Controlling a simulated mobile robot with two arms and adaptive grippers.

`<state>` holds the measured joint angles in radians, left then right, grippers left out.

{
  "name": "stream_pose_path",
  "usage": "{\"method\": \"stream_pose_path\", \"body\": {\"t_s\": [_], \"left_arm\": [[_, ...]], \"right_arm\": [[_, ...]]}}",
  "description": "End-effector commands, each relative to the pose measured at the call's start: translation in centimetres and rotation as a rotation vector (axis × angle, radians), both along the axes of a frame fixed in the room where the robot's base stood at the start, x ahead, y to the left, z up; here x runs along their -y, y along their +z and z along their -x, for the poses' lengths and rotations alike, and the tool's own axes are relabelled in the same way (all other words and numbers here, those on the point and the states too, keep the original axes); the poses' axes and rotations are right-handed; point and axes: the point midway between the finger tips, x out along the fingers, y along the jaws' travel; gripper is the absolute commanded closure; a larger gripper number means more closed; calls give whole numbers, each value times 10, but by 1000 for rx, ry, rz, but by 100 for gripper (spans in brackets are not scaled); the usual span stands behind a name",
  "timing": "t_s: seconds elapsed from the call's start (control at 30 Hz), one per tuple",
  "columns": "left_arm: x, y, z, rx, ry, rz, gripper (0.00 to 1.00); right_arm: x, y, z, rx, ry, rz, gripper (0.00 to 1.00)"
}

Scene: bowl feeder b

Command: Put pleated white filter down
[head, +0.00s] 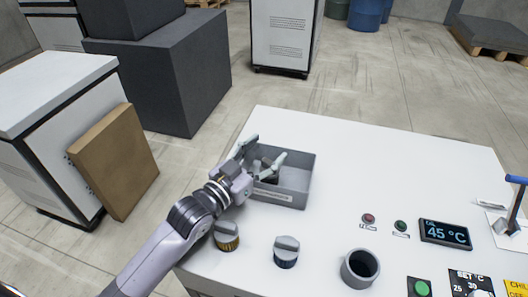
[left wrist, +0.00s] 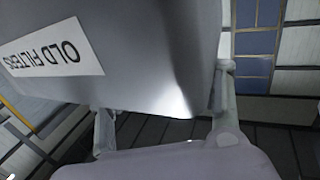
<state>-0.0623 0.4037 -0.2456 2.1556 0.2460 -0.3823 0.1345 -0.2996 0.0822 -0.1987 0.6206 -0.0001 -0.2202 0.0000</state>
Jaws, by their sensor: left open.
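My left gripper (head: 263,154) is open, with its fingers spread over the left side of a grey open-topped bin (head: 297,185). In the left wrist view the bin (left wrist: 150,50) fills the upper middle, close to the fingers, and its label (left wrist: 48,55) reads "OLD FILTERS". I see nothing held between the fingers. I cannot make out a pleated white filter in either view. Part of the bin's inside is hidden by the gripper. My right gripper is not in view.
Two grey-capped cylinders, one with a yellowish base (head: 228,242) and one with a dark base (head: 286,260), stand at the white table's front. A grey open cup (head: 350,278), buttons and a display (head: 445,233) are to the right. The table's back is clear.

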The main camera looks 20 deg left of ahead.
Motion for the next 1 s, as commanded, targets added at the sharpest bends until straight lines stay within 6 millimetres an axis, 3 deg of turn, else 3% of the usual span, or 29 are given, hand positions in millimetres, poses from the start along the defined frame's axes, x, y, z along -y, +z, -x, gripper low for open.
{"method": "stream_pose_path", "body": {"t_s": [0.03, 0.1, 0.3, 0.7, 1.0], "left_arm": [[2, -14, 1, -27, -4, -4, 41], [2, -14, 1, -27, -4, -4, 41], [2, 3, 2, -24, -3, -2, 41], [-29, 2, 73, -17, -1, -3, 41], [-43, 5, 105, -13, 0, -1, 41]], "right_arm": [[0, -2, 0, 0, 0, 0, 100], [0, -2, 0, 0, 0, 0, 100], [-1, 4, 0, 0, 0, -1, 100], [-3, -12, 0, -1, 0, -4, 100], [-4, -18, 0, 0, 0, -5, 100]]}}
